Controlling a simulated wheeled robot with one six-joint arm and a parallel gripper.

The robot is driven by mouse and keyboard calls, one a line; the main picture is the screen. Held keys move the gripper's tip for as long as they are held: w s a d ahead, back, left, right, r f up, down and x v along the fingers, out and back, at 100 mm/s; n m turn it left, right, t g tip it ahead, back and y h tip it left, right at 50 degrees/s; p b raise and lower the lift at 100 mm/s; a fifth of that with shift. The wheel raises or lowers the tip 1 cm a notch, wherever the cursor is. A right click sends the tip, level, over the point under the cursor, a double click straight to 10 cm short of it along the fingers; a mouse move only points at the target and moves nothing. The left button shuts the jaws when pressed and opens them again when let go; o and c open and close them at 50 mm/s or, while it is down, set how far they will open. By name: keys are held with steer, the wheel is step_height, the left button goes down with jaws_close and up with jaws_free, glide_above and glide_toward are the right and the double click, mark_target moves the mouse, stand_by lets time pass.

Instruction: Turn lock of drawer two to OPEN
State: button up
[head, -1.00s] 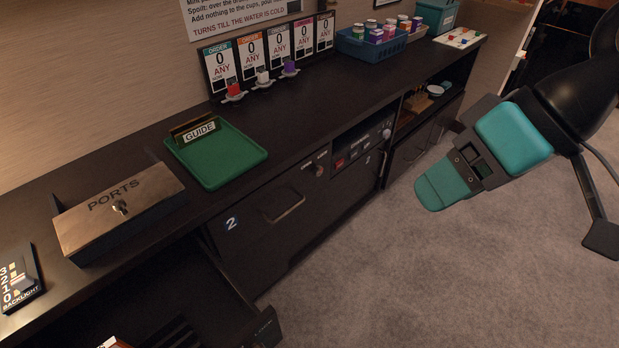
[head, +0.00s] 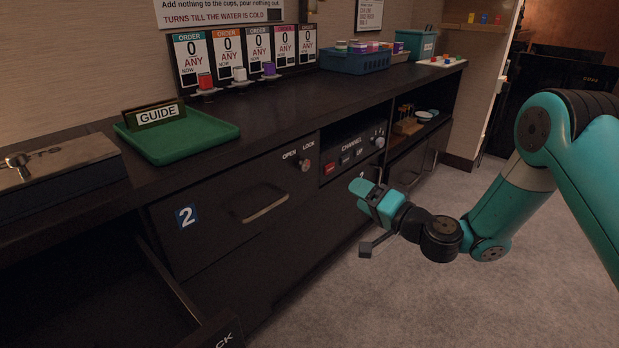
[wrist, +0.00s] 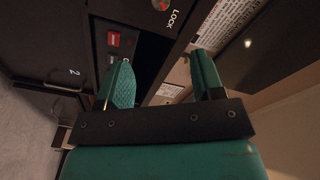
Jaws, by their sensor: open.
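Drawer two (head: 220,198) is a shut dark front with a blue "2" label and a bar handle (head: 262,207). Its lock knob (head: 304,165) is small, round and metallic with a reddish mark, at the drawer's upper right under the words OPEN and LOCK. Which word it points to is too small to tell. My gripper (head: 368,194) is open and empty, in front of the cabinet, right of the knob and slightly lower. In the wrist view the fingers (wrist: 161,62) are apart, and the knob (wrist: 160,4) shows at the top edge beside LOCK, beyond the fingertips.
A CHANNEL panel (head: 352,150) with buttons and a dial sits right of the lock. An open drawer (head: 130,290) juts out at lower left. The counter holds a green GUIDE tray (head: 190,146), order cards and a blue crate (head: 352,62). Carpet floor on the right is free.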

steer(key=r+p, duration=0.1)
steer(key=p, duration=0.4)
glide_toward(307, 166)
steer(key=x, duration=0.8)
steer(key=shift+s, duration=0.1)
steer(key=shift+w+a+r, duration=0.1)
steer(key=shift+w+a, duration=0.3)
steer(key=shift+w, duration=0.05)
steer(key=c, duration=0.9)
